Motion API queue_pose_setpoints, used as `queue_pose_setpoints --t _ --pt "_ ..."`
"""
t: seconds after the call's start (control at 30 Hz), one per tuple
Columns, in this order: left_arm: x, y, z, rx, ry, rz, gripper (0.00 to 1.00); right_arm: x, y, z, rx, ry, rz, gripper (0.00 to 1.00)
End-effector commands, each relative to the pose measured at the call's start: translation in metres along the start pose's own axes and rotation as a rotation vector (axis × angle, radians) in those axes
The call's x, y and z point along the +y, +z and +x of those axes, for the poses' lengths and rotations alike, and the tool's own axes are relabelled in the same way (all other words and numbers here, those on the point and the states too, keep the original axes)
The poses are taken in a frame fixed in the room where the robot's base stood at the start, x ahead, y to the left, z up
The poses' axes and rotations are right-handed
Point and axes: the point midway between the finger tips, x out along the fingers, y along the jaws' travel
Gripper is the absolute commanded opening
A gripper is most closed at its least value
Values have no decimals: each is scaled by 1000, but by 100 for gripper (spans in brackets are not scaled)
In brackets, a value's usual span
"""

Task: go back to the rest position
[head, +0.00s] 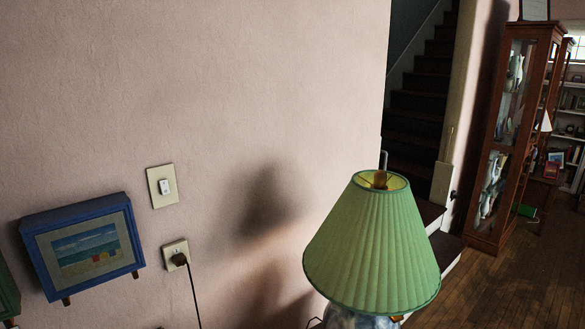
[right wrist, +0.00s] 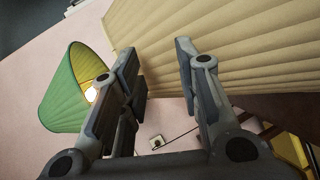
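My right gripper (right wrist: 157,65) shows in the right wrist view with its two fingers well apart. Nothing is between the fingers. A beige pleated surface, like a lampshade (right wrist: 250,45), fills the upper right of that view beyond the fingers; I cannot tell whether they touch it. Neither gripper shows in the head view, and the left one is in no view.
A green pleated lamp (head: 372,245) stands in front of the pink wall; its shade also shows in the right wrist view (right wrist: 68,95). A blue-framed beach picture (head: 85,250), a switch (head: 163,187) and a plugged socket (head: 177,255) are left. Stairs and a glass cabinet (head: 510,130) are right.

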Motion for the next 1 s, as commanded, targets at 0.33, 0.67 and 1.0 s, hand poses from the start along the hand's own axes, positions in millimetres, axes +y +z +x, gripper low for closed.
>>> queue_pose_setpoints --t 0.33,0.67,1.0 --pt "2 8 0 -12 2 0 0 -176 123 -63 -489 -346 385 31" --pt "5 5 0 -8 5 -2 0 -295 203 -213 -1071 -569 629 31" --pt "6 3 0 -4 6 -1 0 -402 68 -217 -1097 -690 856 31"
